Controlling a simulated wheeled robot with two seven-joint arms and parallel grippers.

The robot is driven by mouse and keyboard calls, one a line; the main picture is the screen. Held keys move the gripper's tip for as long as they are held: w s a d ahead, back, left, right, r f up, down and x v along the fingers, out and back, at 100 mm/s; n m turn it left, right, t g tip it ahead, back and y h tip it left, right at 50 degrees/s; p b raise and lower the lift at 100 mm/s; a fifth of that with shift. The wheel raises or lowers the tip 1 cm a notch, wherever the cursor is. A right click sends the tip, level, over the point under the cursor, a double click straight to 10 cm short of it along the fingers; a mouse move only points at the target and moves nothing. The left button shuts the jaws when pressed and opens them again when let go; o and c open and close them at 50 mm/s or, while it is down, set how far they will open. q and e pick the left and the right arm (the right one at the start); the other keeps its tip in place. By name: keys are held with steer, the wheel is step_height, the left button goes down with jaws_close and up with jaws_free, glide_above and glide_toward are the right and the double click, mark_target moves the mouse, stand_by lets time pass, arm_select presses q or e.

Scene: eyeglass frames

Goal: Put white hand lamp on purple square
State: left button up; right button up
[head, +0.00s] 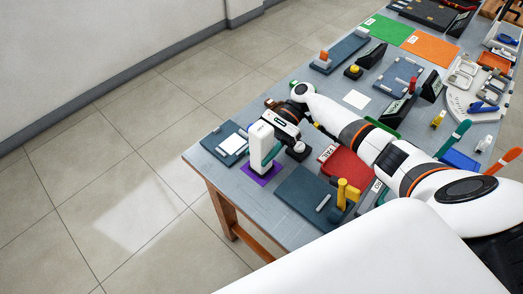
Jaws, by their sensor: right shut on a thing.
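The white hand lamp (260,142) is upright at the near left of the table. Its lower end overlaps the purple square (256,178) in the picture. I cannot tell whether it rests on the square or is just above it. My right gripper (276,141) is at the lamp's right side, shut on it; its fingertips are small and partly hidden. My left gripper is not in view.
A dark blue board (305,197) with a yellow tool (347,192) lies to the right. Several trays and tools fill the far table.

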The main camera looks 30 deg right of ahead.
steer(key=o, duration=1.1)
steer(key=b+v, duration=0.3)
steer(key=v, duration=0.9)
steer(key=shift+r, duration=0.1)
